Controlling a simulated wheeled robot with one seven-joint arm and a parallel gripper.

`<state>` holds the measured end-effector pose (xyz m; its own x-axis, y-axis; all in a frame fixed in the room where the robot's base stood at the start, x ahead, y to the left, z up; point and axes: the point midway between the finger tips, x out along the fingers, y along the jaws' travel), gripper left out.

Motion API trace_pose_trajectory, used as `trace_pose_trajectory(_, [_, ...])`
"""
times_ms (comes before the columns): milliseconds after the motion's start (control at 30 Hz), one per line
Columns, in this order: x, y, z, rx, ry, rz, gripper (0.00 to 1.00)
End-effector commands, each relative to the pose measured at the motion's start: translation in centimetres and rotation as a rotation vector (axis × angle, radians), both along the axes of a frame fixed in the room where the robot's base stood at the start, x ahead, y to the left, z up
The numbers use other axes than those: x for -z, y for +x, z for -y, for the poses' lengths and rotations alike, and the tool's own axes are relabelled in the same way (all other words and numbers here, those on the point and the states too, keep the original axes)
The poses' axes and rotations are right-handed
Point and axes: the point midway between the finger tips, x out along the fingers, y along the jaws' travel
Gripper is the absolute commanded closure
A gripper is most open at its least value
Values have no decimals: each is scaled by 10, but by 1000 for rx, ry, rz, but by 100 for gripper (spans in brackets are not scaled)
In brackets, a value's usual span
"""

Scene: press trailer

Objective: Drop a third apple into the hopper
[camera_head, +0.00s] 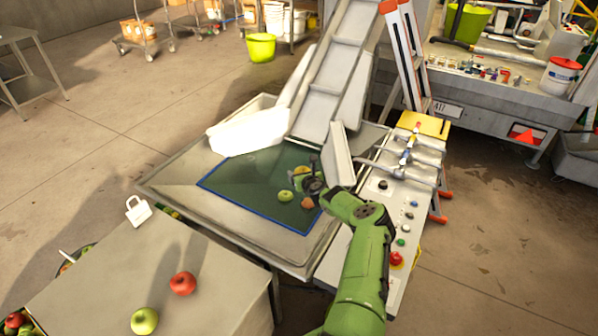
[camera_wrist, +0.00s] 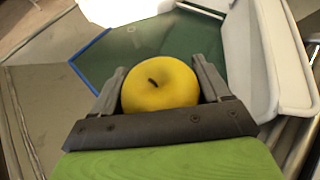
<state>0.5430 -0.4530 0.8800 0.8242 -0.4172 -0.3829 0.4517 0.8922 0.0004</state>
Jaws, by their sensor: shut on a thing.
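My gripper (camera_head: 305,180) is shut on a yellow apple (camera_wrist: 160,88), with one finger on each side of it in the wrist view. In the head view the held apple (camera_head: 298,173) is partly covered by the gripper. It hangs over the right part of the hopper (camera_head: 240,178), a dark green recess with a blue rim set in a steel tray. A yellow-green apple (camera_head: 285,196) and an orange-red apple (camera_head: 308,203) show in the hopper, close below the gripper. My gripper hides part of the hopper's right side.
A steel table (camera_head: 100,275) at the front left bears a red apple (camera_head: 183,283) and a green apple (camera_head: 145,320). A sloping conveyor (camera_head: 335,70) rises behind the hopper. A control panel (camera_head: 385,215) with buttons and an upright pale flap (camera_head: 337,155) stand close on the right.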

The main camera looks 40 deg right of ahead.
Motion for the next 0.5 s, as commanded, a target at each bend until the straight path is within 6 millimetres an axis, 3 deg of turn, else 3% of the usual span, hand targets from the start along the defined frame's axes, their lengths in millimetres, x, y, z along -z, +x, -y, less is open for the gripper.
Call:
trace_pose_trajectory(33, [13, 0, 0, 0, 0, 0, 59])
trace_pose_trajectory(233, [43, 0, 0, -1, -1, 1, 59])
trace_pose_trajectory(500, [47, 0, 0, -2, -1, 2, 59])
